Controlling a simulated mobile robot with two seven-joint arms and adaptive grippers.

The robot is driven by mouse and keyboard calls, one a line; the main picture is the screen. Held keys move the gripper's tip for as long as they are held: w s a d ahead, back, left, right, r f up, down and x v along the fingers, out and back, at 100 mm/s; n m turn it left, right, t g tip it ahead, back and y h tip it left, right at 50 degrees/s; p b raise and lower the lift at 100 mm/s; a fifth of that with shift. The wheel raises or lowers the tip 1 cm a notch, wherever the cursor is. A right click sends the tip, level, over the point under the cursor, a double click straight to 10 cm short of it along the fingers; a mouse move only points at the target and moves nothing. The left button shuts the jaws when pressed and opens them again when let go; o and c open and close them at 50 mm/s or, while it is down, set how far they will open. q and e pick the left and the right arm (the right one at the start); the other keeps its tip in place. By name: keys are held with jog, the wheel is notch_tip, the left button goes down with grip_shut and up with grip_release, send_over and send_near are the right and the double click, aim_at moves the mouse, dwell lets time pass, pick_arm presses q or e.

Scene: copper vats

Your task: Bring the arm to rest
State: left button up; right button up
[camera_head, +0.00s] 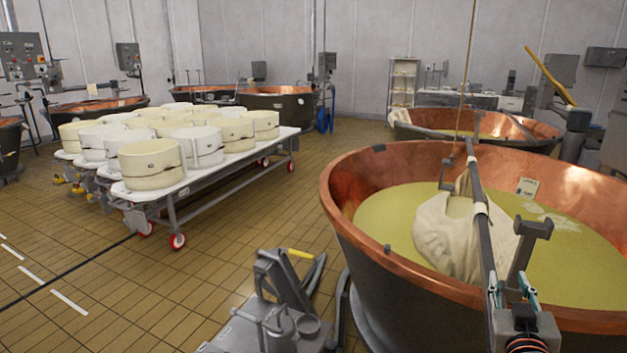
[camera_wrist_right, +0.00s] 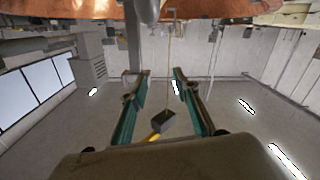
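My right gripper (camera_head: 512,288) is low at the right of the head view, over the near side of the large copper vat (camera_head: 345,215). Its two teal-lined fingers stand apart. The right wrist view shows the same gripper (camera_wrist_right: 158,75) with a wide gap and nothing held between the fingers. My left gripper is not in view.
A dark pole (camera_head: 484,215) crosses the vat close to my right gripper, with a white cloth bundle (camera_head: 445,235) hanging in the yellow-green liquid. A dark bracket (camera_head: 526,250) stands beside the gripper. A cart (camera_head: 200,178) carries several cheese moulds. Tiled floor (camera_head: 90,260) is open at left.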

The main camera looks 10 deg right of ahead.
jog(key=a+f+n+y, duration=0.45)
jog(key=a+f, duration=0.45)
jog(key=f, duration=0.4)
jog(key=s+a+f+n+g+y, duration=0.1)
jog(key=s+a+f+g+y, duration=0.1)
jog(key=s+a+f, duration=0.7)
jog(key=s+a+f+n+g+y, duration=0.2)
jog(key=s+a+f+y, duration=0.3)
jog(key=f, duration=0.8)
jog(key=s+a, duration=0.3)
jog(key=a, duration=0.1)
jog(key=shift+s+f+g, duration=0.3)
jog(key=shift+s+f, duration=0.05)
jog(key=shift+f, duration=0.05)
jog(key=shift+d, duration=0.15)
